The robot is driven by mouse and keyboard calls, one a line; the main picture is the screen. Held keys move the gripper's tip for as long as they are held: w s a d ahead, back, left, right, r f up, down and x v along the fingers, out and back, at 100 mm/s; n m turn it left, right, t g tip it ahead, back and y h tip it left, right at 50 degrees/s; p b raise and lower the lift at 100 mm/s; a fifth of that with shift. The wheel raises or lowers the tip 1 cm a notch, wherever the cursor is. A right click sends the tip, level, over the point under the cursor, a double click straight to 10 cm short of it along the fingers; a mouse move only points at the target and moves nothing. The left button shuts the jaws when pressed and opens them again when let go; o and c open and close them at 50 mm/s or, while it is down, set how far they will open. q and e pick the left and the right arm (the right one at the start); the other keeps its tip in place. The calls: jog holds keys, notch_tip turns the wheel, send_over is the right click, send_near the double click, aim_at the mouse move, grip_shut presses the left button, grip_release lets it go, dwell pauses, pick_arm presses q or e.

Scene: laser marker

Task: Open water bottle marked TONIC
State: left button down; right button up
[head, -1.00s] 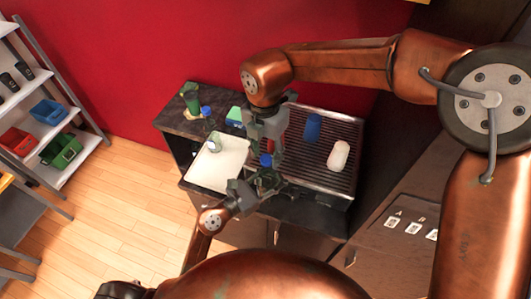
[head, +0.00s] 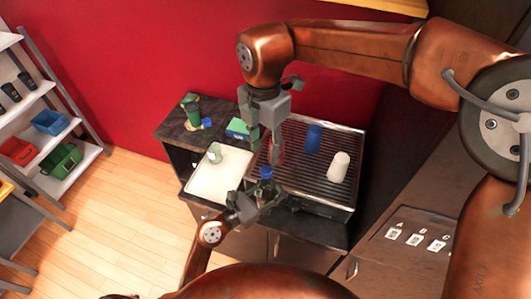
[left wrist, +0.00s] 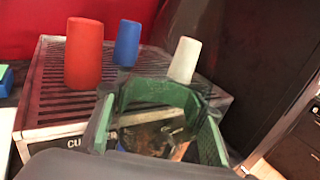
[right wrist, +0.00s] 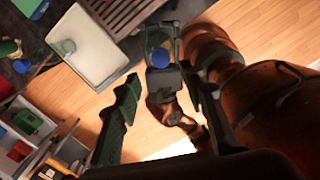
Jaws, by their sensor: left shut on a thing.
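My left gripper (head: 258,203) is shut on a clear bottle with a blue cap (head: 266,172), at the front of the slatted tray. The left wrist view shows its green fingers (left wrist: 160,105) around the see-through bottle; no label is readable. In the right wrist view the blue cap (right wrist: 160,57) is on top of the held bottle. My right gripper (right wrist: 160,100) is open and empty; in the head view it points down above and behind the bottle. A second bottle (head: 214,153) stands on the white board. A blue cap (head: 207,123) lies on the dark counter behind it.
Red (left wrist: 84,53), blue (left wrist: 128,43) and white (left wrist: 185,60) cups stand upside down or upright, I cannot tell which, on the slatted tray (head: 300,180). A green box (head: 238,128) and a green object (head: 191,106) are on the counter. The white board (head: 220,183) has free room.

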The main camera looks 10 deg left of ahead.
aim_at(266, 169)
jog(key=shift+w+f, duration=0.1)
jog(key=shift+f, duration=3.9)
jog(key=shift+c, duration=0.4)
grip_shut()
jog(key=shift+n, duration=1.1)
jog(key=shift+w+d+n, duration=0.1)
jog(key=shift+n, duration=0.3)
jog(key=shift+o, duration=0.6)
grip_release()
